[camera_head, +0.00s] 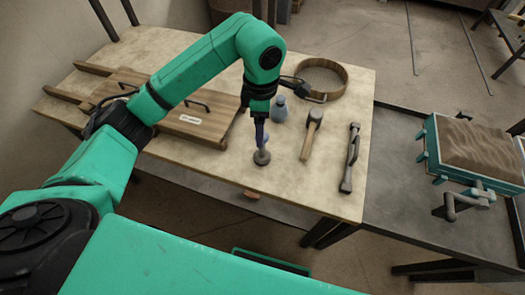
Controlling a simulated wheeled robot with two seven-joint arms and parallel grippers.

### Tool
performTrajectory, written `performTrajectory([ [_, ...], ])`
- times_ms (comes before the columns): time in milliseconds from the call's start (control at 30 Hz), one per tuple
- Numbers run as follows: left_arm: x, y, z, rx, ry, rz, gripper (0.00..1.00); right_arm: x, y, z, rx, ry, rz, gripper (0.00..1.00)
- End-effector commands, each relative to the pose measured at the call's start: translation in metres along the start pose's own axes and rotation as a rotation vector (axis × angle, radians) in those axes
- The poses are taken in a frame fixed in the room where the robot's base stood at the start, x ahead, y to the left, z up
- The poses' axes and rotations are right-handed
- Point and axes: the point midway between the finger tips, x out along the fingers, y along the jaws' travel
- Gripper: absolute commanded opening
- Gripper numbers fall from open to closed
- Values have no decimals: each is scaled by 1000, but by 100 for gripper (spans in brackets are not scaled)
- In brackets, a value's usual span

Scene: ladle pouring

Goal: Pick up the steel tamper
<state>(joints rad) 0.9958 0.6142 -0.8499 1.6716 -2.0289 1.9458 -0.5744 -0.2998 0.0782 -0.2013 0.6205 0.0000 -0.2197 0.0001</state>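The steel tamper (262,157) appears to be the small upright piece with a round, dull base near the front edge of the table. Its upper part is mostly covered by my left gripper (260,129), which points straight down over it. The gripper's fingers are small and dark here, so I cannot tell whether they are open or closed around the tamper. The base looks to be at the tabletop, though a small gap cannot be ruled out. My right gripper is not in view.
On the table (215,168) are a mallet (312,134), a long metal tool (350,158), a grey-blue bottle (279,109), a round sieve-like ring (322,78) and a wooden board (185,110). A teal-sided box of sand (480,150) stands on a dark lower table at right.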

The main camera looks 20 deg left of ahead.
Motion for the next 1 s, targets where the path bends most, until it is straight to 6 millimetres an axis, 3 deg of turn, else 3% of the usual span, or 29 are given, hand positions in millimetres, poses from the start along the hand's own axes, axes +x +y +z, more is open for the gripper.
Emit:
performTrajectory([
  [100,24,-1,0,-1,-1,-4,79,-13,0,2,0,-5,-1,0],
  [267,44,0,1,-1,-3,-2,79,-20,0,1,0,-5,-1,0],
  [400,67,2,-1,-1,-3,-7,79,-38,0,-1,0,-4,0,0],
  [500,86,3,0,0,-5,-2,79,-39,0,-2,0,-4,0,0],
  [733,94,4,0,1,-5,1,79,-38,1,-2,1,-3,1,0],
  [767,93,4,0,1,-5,1,71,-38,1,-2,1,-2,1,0],
  [933,93,4,0,1,-5,1,6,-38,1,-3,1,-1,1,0],
  [967,93,4,0,1,-5,1,0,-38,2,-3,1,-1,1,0],
  [1000,92,4,0,1,-6,2,0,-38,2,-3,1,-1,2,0],
])
